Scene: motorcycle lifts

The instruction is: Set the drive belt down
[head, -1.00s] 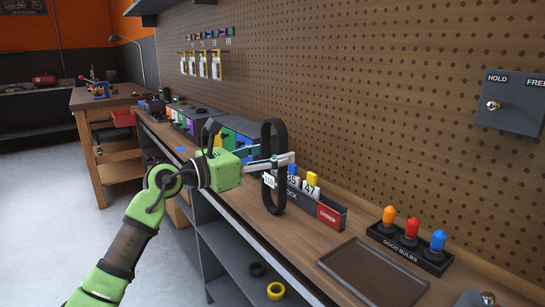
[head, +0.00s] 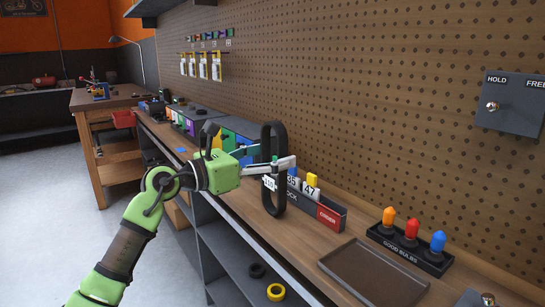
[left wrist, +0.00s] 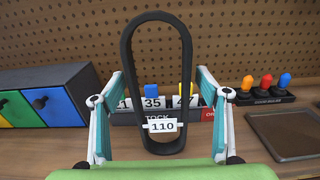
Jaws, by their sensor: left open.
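The drive belt (head: 267,200) is a tall black loop with a white tag reading 110. It stands upright at the workbench, in front of the stock rack, and its lower end appears to rest on the bench top. In the left wrist view the belt (left wrist: 186,75) is upright between the spread fingers, with a gap visible on each side. My left gripper (head: 272,163) is open around the belt; it also shows in the left wrist view (left wrist: 160,98). My right gripper is in neither view.
The stock rack (head: 330,212) with numbered tags stands just behind the belt. A brown tray (head: 375,273) and the good-bulbs holder (head: 410,252) are to the right. Coloured drawers (left wrist: 45,98) stand to the left. The pegboard (head: 380,90) rises behind the bench.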

